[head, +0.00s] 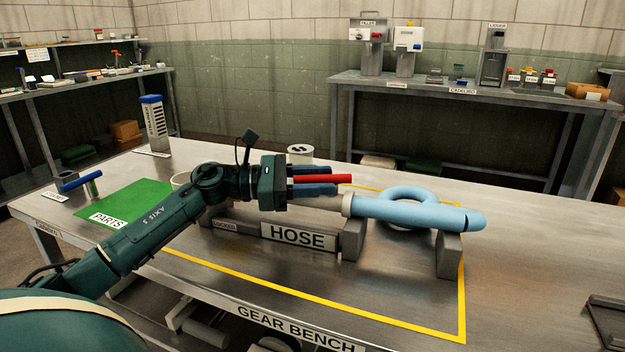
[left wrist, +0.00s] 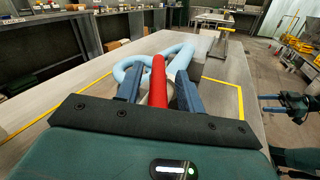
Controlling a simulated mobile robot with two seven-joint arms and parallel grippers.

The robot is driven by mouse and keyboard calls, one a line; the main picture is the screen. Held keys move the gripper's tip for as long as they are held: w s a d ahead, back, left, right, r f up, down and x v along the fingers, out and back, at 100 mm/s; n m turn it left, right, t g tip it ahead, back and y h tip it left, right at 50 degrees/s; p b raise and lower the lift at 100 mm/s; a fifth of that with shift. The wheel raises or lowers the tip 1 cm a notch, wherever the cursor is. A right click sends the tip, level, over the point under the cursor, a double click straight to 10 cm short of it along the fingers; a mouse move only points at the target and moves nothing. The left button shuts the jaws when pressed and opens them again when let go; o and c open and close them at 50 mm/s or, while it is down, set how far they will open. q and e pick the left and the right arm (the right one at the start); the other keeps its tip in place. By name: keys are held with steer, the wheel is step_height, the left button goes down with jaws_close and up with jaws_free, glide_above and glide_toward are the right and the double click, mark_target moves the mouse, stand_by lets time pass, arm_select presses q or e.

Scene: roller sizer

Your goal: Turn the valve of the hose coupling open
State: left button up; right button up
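The hose coupling lies in grey supports behind the HOSE plate (head: 298,236), with a light blue looped hose (head: 420,212) on its right. Its red valve handle (head: 338,178) points right in the head view. My left gripper (head: 318,181) has its blue fingers on either side of the handle. In the left wrist view the red handle (left wrist: 158,82) stands between the fingers (left wrist: 158,88), with gaps beside it, so the gripper looks open. The gripper and arm hide the valve body. My right gripper (left wrist: 271,103) shows small at the right of the left wrist view, its blue fingers apart and empty.
The coupling lies inside a yellow outline (head: 400,321) on the metal bench (head: 535,270). A green PARTS mat (head: 125,203) and a blue-topped holder (head: 153,123) are to the left. The bench on the right is mostly clear, with a dark item (head: 608,318) at its edge.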

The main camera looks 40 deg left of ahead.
arm_select(q)
steer(key=shift+s+a+f, duration=0.15)
steer(key=shift+s+a, duration=0.2)
steer(key=shift+a, duration=0.1)
steer(key=b+v, duration=0.1)
steer(key=v, duration=1.1)
